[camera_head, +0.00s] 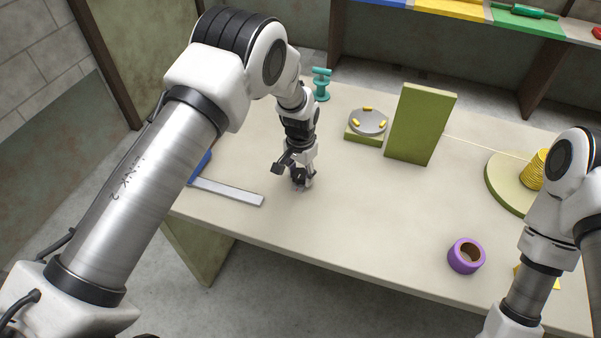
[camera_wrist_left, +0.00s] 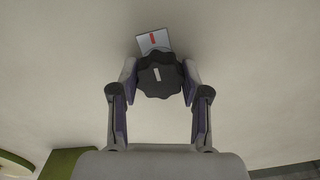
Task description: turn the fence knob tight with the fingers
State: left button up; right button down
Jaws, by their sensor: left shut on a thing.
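The fence knob (camera_wrist_left: 150,84) is dark and scalloped, with a pale line on its top. In the left wrist view it sits between the two fingers of my left gripper (camera_wrist_left: 160,75), which is shut on it from both sides. A small pale plate (camera_wrist_left: 146,41) with a red mark lies just beyond the knob; the pale line and the red mark are not quite in one line. My right gripper is out of the picture; only part of that arm shows at the right.
On the table (camera_head: 340,225), a grey bar with a blue end (camera_head: 232,192) lies left of the gripper. A green block (camera_head: 420,125), a grey dish (camera_head: 367,121) and a teal stand (camera_head: 321,85) stand behind. A purple roll (camera_head: 466,256) is at the front right.

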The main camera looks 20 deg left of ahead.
aim_at(301, 173)
pick_arm(q)
jog(key=o, duration=1.1)
jog(key=shift+o, duration=0.2)
notch_tip(301, 173, up, 12)
